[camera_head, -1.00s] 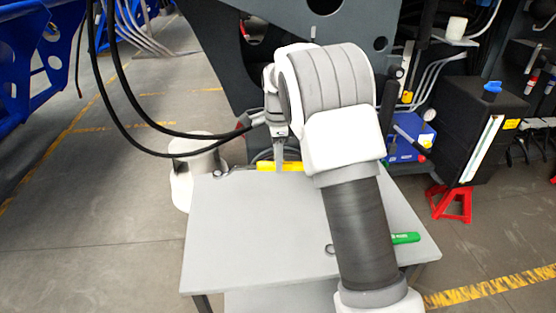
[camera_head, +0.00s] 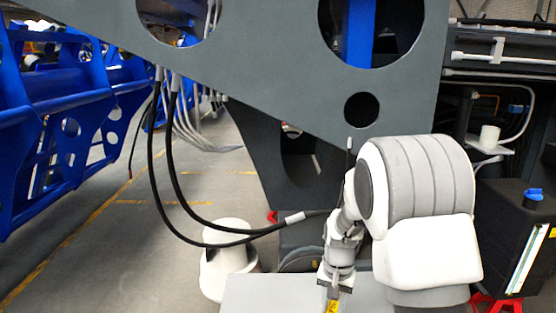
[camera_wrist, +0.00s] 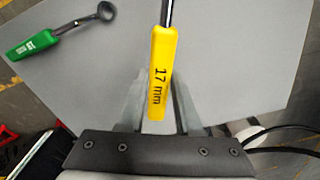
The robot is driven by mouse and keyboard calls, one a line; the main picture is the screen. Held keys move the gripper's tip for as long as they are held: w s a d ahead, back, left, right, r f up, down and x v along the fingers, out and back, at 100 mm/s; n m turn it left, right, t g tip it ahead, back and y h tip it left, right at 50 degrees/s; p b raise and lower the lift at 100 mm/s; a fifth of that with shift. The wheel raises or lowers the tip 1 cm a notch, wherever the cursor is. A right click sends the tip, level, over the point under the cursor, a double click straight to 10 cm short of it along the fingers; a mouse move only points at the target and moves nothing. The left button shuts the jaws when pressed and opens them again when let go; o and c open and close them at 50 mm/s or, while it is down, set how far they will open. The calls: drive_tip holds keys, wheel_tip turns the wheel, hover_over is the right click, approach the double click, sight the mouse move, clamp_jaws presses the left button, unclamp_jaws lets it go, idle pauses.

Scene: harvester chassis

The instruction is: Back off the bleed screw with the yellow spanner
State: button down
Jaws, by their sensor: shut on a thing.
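The yellow spanner (camera_wrist: 162,75) has a handle marked 17 mm; its metal shaft runs out of the top of the wrist view, so its head is hidden. My gripper (camera_wrist: 158,100) is shut on the yellow handle, one finger on each side, over the grey table. In the head view, my gripper (camera_head: 332,292) is low in the picture and a bit of the yellow spanner (camera_head: 333,306) shows at the bottom edge. I cannot make out the bleed screw in either view.
A green spanner (camera_wrist: 34,44) with a ring end lies on the grey table (camera_wrist: 235,50). Black hoses (camera_head: 200,235) hang left of my arm. The grey chassis plate (camera_head: 290,75) fills the upper middle. A black tank (camera_head: 515,235) stands at right.

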drive_tip(key=s+n, duration=0.1)
drive_tip(key=s+n+p, duration=0.1)
drive_tip(key=s+n, duration=0.2)
drive_tip(key=shift+s+d+r+n+p, duration=0.1)
drive_tip(key=shift+s+d+n+p, duration=0.2)
drive_tip(key=shift+d+p, duration=0.1)
drive_tip(key=shift+s, duration=0.15)
